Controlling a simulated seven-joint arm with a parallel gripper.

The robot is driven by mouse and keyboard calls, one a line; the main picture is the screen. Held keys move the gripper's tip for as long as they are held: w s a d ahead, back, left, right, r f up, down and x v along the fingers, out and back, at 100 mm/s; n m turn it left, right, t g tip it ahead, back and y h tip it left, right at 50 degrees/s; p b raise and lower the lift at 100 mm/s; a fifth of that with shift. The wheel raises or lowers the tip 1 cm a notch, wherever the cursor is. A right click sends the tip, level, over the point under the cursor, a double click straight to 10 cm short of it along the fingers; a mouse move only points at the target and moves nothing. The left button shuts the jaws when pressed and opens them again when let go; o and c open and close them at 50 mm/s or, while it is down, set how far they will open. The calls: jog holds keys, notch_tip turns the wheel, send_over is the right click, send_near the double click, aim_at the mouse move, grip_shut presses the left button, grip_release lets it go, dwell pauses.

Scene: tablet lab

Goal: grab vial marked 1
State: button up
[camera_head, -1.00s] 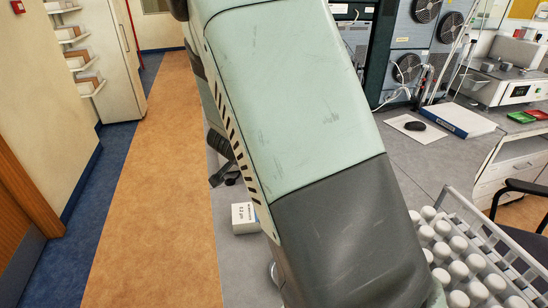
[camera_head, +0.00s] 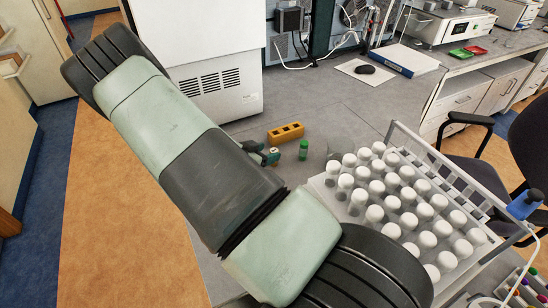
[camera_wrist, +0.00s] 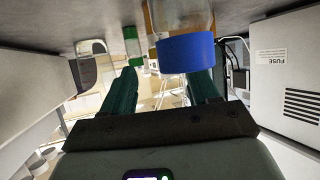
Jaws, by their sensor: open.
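My gripper (camera_head: 266,153) is open, low over the grey bench; its two dark green fingers also show in the wrist view (camera_wrist: 163,78). I can read no number on either vial.
An orange block with holes (camera_head: 286,132) lies just behind the gripper. A clear glass beaker (camera_head: 341,146) stands right of the green-capped vial. A rack (camera_head: 395,130) with several white-capped bottles fills the right side. The bench (camera_head: 330,100) behind is largely clear.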

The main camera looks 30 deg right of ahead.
aim_at(273, 151)
jog(key=x, duration=0.5)
jog(key=shift+w+f, duration=0.1)
jog(key=shift+f, duration=0.15)
jog(key=shift+a, duration=0.1)
jog(key=c, duration=1)
